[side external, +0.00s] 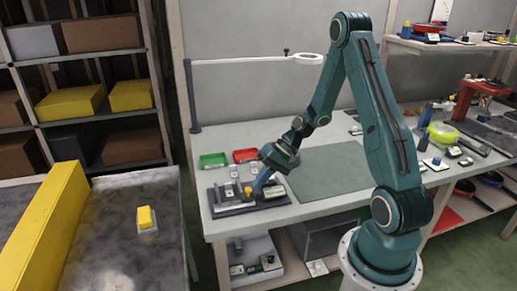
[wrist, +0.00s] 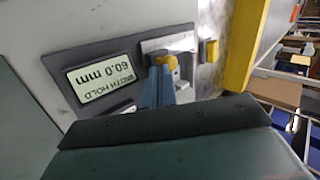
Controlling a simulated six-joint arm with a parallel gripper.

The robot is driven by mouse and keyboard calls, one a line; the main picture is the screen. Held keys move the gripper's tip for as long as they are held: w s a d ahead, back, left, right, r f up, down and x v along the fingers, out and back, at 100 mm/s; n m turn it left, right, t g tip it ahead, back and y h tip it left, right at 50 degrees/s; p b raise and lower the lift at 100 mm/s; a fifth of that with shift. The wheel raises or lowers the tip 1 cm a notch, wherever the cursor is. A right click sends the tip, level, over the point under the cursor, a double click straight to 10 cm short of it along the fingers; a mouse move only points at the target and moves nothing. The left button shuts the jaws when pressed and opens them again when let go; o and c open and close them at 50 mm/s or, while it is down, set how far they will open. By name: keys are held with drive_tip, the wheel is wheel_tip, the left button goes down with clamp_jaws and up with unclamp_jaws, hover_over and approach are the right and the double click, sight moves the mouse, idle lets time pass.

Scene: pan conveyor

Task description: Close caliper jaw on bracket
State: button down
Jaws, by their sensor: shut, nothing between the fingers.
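The caliper gauge (side external: 222,209) is a dark base with grey upright blocks, at the front left of the workbench. Its display (wrist: 102,82) reads "WIDTH HOLD 60.0 mm", upside down in the wrist view. A small yellow piece (side external: 248,191) stands on the gauge, next to my fingers. My gripper (side external: 257,186) is low over the gauge, tilted down. Its blue fingers (wrist: 158,72) are shut with nothing between them, close to the yellow piece; I cannot tell whether they touch it. I cannot clearly tell the bracket from the grey gauge blocks.
A conveyor (side external: 105,255) at left carries a yellow block (side external: 146,217) on a grey plate, beside a yellow rail (side external: 45,235). Green (side external: 212,160) and red (side external: 246,155) trays sit behind the gauge. A lamp (side external: 308,58) overhangs the bench. The green mat (side external: 335,170) is clear.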

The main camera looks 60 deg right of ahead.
drive_tip(key=shift+a, duration=0.15)
drive_tip(key=shift+w+a, duration=1.25)
drive_tip(key=shift+w, duration=0.1)
drive_tip(key=shift+s+d+r, duration=0.15)
drive_tip(key=shift+s+d, duration=0.3)
drive_tip(key=shift+d, duration=0.2)
drive_tip(key=shift+s+d+r, duration=0.25)
drive_tip(key=shift+s+d, duration=0.2)
drive_tip(key=shift+d, duration=0.15)
drive_tip(key=shift+s+d+r, duration=0.2)
drive_tip(key=shift+s+d, duration=0.2)
drive_tip(key=shift+d, duration=0.2)
drive_tip(key=v, duration=0.9)
drive_tip(key=shift+r, duration=0.15)
drive_tip(key=shift+s+d, duration=0.1)
drive_tip(key=shift+s, duration=0.1)
